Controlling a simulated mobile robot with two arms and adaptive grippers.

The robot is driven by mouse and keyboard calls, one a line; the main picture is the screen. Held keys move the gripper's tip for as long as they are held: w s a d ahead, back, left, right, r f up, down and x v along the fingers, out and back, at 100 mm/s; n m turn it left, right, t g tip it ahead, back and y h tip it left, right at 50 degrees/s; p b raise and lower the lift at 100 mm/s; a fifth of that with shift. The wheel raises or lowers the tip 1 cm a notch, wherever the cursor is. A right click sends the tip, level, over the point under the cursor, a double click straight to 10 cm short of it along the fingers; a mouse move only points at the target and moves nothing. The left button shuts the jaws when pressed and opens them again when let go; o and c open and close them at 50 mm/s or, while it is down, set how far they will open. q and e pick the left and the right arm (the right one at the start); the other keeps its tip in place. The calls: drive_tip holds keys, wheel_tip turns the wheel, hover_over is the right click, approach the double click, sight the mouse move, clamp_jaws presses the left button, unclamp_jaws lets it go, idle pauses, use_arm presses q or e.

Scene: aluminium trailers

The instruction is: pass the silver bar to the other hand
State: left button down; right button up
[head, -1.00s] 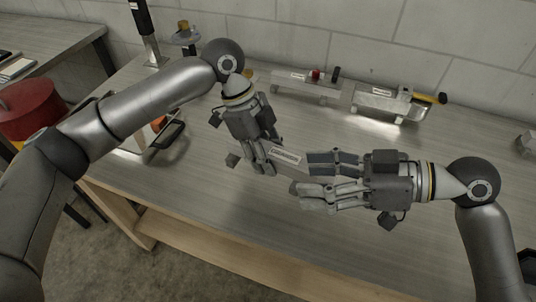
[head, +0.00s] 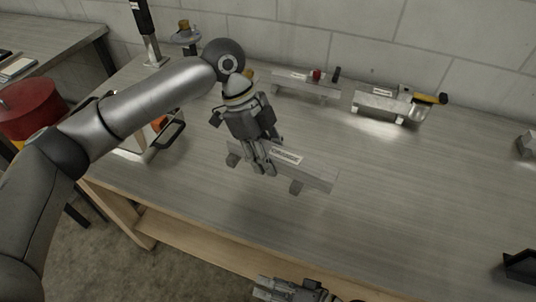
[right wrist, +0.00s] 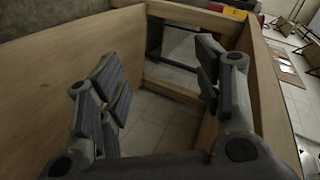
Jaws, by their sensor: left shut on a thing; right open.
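The silver bar (head: 312,174) is a long grey bar with a white label and small blocks beneath it, in the head view over the middle of the bench. My left gripper (head: 264,168) is shut on it left of the label. I cannot tell whether the bar touches the bench top. My right gripper (head: 278,288) is at the bottom edge of the head view, well apart from the bar and partly cut off. In the right wrist view its two fingers (right wrist: 155,90) are spread with nothing between them.
The bench (head: 420,190) has clear room right of the bar. Two silver fixtures (head: 306,87) (head: 385,103) stand near the wall. A black-handled tray (head: 170,135) lies left, and a red pot (head: 35,108) stands farther left. Wooden bench framing (right wrist: 60,70) surrounds the right wrist view.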

drive_tip(key=s+d+f+g+h, duration=0.15)
drive_tip(key=d+f+h, duration=0.25)
drive_tip(key=d+f, duration=0.55)
drive_tip(key=s+d+f+h, duration=0.35)
drive_tip(key=d+f, duration=0.25)
drive_tip(key=f, duration=0.7)
drive_tip(key=s+d+f+n+g+h, duration=0.1)
drive_tip(key=s+d+f+h, duration=0.1)
drive_tip(key=s+d+f, duration=0.2)
drive_tip(key=s+d+f+n+g+h, duration=0.1)
drive_tip(key=s+d+f, duration=0.3)
drive_tip(key=s, duration=0.6)
wheel_tip(320, 180, down, 3)
drive_tip(key=shift+s+r+n+h, duration=0.2)
drive_tip(key=shift+s+n+h, duration=0.25)
drive_tip(key=shift+h, duration=0.3)
drive_tip(key=shift+w+g, duration=0.1)
drive_tip(key=shift+g, duration=0.15)
